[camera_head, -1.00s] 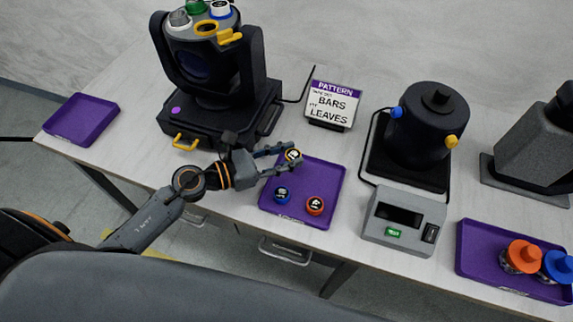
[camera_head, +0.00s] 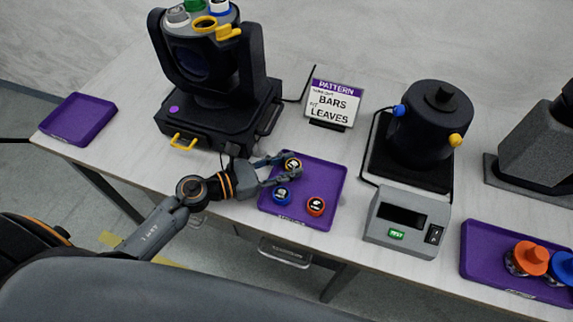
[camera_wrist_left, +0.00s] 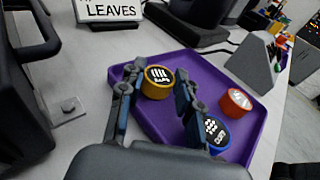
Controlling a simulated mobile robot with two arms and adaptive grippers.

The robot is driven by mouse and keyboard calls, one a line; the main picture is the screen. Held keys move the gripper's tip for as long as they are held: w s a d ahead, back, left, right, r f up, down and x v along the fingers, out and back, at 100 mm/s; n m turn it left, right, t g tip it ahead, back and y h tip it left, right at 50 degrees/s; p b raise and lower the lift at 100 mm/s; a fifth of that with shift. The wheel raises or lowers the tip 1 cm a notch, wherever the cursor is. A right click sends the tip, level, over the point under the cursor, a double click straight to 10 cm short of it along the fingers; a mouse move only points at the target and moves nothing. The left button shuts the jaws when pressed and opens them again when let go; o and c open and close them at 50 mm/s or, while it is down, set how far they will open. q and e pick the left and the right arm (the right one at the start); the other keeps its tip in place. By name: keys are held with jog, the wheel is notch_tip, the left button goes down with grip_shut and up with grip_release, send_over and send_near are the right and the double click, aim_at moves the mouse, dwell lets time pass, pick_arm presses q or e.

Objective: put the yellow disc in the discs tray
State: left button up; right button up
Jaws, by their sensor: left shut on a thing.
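The yellow disc (camera_head: 293,165) has a dark face with white marks. My left gripper (camera_head: 289,168) is shut on it, over the far left part of the purple discs tray (camera_head: 325,179). In the left wrist view the yellow disc (camera_wrist_left: 158,83) shows between my two fingers, above or at the tray floor (camera_wrist_left: 205,76); I cannot tell whether it touches. A blue disc (camera_head: 282,195) and a red disc (camera_head: 315,206) lie in the tray, the blue one close to a finger. My right gripper is not in view.
A stage light (camera_head: 213,80) stands behind left, with an empty purple tray (camera_head: 77,119) left of it. A pattern sign (camera_head: 331,102) stands behind the discs tray. A grey test box (camera_head: 408,220) is to the right, and another purple tray (camera_head: 484,262) holds orange and blue knobbed parts.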

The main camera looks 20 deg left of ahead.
pick_arm(q)
jog(key=o, duration=0.9)
jog(key=shift+r+p, duration=0.8)
jog(key=shift+p, duration=0.05)
jog(key=shift+s+a+f+b, duration=0.3)
jog(key=shift+s+a+b, duration=0.4)
jog(key=shift+s+a, duration=0.15)
jog(key=b+v, duration=0.2)
jog(key=v, duration=0.7)
jog(key=shift+w+r, duration=0.1)
jog(key=shift+r, duration=0.05)
jog(key=shift+s+a+r, duration=0.15)
jog(key=shift+s+a, duration=0.1)
